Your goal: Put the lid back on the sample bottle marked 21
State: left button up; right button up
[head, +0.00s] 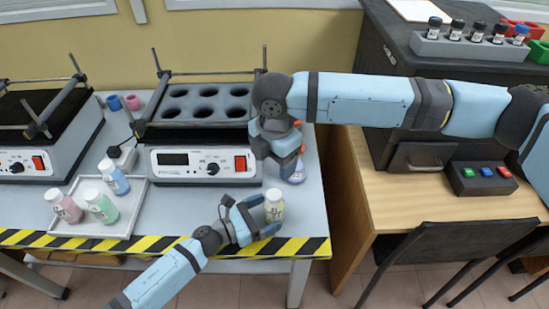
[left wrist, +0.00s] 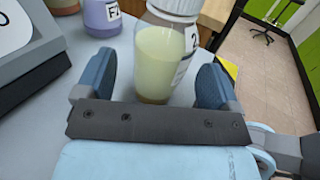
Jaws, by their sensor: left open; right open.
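A bottle of pale yellow liquid (head: 274,208) stands upright near the table's front right corner. Its label shows part of a 2 in the left wrist view (left wrist: 165,55); the rest of the number is turned away. Its top is white and cut off by the frame edge there, and I cannot surely tell lid from neck. My left gripper (head: 261,216) is open, with one finger on each side of the bottle. My right gripper (head: 284,163) points down behind the bottle, open, its fingertips partly hard to make out. I cannot see a separate loose lid.
A purple-liquid container (head: 297,174) stands close beside my right gripper. A heating block with round wells (head: 205,165) is behind. A white tray (head: 130,222) with several bottles is at the left. The striped table edge (head: 110,243) is in front.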

pick_arm(q)
jog(key=b+v, duration=0.1)
jog(key=v, duration=1)
